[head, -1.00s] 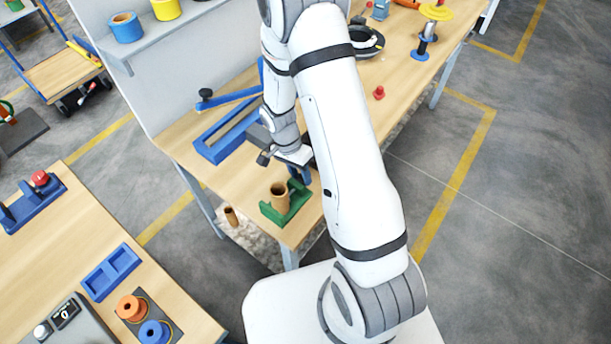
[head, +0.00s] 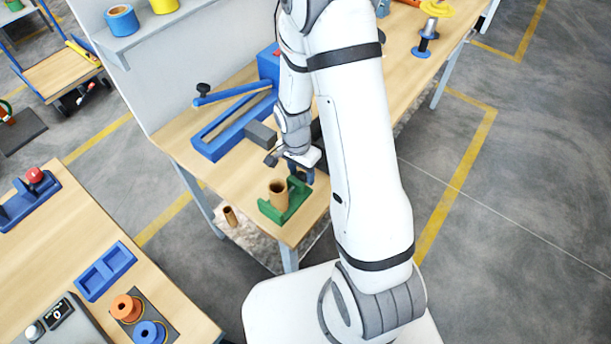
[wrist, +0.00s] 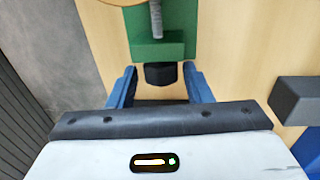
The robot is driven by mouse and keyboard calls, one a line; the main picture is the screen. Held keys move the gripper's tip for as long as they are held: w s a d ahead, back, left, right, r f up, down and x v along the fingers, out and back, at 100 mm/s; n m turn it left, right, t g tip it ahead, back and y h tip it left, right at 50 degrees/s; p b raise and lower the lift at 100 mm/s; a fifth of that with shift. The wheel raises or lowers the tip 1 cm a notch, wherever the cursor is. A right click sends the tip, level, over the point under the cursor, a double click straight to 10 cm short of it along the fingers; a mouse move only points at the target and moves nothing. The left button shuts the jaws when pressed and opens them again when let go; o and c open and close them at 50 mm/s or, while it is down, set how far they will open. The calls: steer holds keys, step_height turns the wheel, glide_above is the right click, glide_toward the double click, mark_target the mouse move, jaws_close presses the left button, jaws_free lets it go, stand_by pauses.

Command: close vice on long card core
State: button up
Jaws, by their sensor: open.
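A green vice (head: 291,207) sits at the near corner of the wooden bench, with a brown card core (head: 278,188) standing upright in it. In the wrist view the green end block (wrist: 158,46) shows with a threaded screw (wrist: 156,18) and a black knob (wrist: 160,74). My gripper (wrist: 159,70) is open, its two blue fingers on either side of the knob with gaps showing. Only a sliver of the core's rim (wrist: 122,2) shows at the wrist view's top edge. In the head view my gripper (head: 301,176) is just behind the vice, partly hidden by my arm.
A blue frame with a lever (head: 222,140) and a dark grey block (head: 261,135) stand left of my gripper; the block also shows at right in the wrist view (wrist: 297,100). Another core (head: 230,216) is below the bench edge. A second table (head: 60,240) is at left.

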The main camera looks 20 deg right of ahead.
steer(key=shift+t+y, duration=0.3)
steer(key=shift+t, duration=0.1)
steer(key=shift+s+d+f+t+y+b, duration=0.2)
steer(key=shift+t+y+b, duration=0.25)
steer(key=shift+b, duration=0.8)
steer(key=shift+w+f+b, duration=0.1)
steer(key=shift+f+b, duration=0.15)
steer(key=shift+b, duration=0.75)
steer(key=t+b, duration=0.1)
steer(key=b, duration=0.3)
steer(key=shift+y, duration=0.35)
steer(key=b, duration=0.3)
steer(key=shift+d+t, duration=0.1)
steer(key=shift+t, duration=0.15)
steer(key=shift+b, duration=0.55)
steer(key=shift+s+r+t+y, duration=0.2)
steer(key=shift+r+t+y, duration=0.1)
steer(key=shift+r, duration=0.1)
